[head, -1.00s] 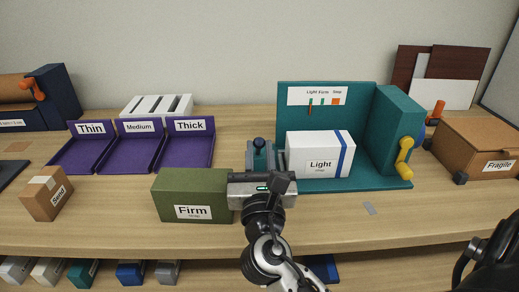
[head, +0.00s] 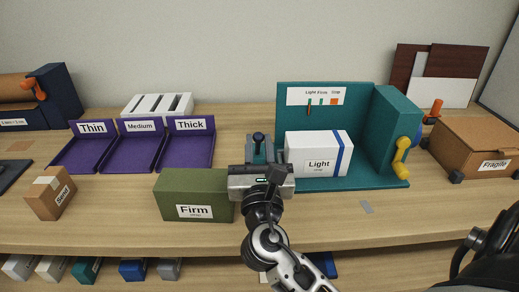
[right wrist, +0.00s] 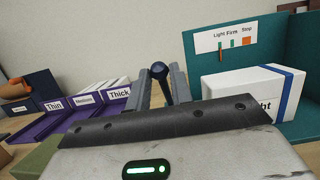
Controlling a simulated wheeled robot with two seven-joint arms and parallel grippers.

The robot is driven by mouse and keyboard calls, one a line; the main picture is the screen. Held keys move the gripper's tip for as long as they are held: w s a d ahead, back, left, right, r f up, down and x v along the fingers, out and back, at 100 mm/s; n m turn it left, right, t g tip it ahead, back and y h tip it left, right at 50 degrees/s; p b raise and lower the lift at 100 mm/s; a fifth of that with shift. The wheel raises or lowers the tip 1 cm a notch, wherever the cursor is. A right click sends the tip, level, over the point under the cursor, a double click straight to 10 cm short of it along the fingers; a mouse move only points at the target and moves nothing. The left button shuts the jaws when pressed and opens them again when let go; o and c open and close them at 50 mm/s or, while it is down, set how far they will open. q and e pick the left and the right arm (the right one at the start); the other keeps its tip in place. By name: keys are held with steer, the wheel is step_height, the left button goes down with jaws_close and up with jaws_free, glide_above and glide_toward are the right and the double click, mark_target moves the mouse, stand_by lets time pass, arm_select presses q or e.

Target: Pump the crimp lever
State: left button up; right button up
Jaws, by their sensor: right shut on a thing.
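In the right wrist view the knob (right wrist: 159,70) shows between my two grey fingers. My right gripper (head: 260,152) is shut on the lever, below the knob. The lever's lower part is hidden behind the gripper body. A white box marked Light (head: 318,155) with a blue stripe sits on the press, just right of the gripper. A gauge card (head: 316,96) with an orange-red pointer is on the press's back wall. My left gripper is out of view.
A green Firm box (head: 193,180) stands close to the left of my right gripper. Purple trays (head: 138,150) and a small Send box (head: 50,198) are farther left. A yellow crank (head: 401,158) is on the press's right side. A Fragile carton (head: 480,150) stands at right.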

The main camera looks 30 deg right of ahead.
steer(key=shift+w+d+r, duration=0.2)
steer(key=shift+w+r, duration=0.15)
steer(key=shift+r, duration=0.15)
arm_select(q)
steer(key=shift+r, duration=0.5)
arm_select(e)
steer(key=shift+f, duration=0.1)
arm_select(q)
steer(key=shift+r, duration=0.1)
arm_select(e)
steer(key=shift+w+d, duration=0.1)
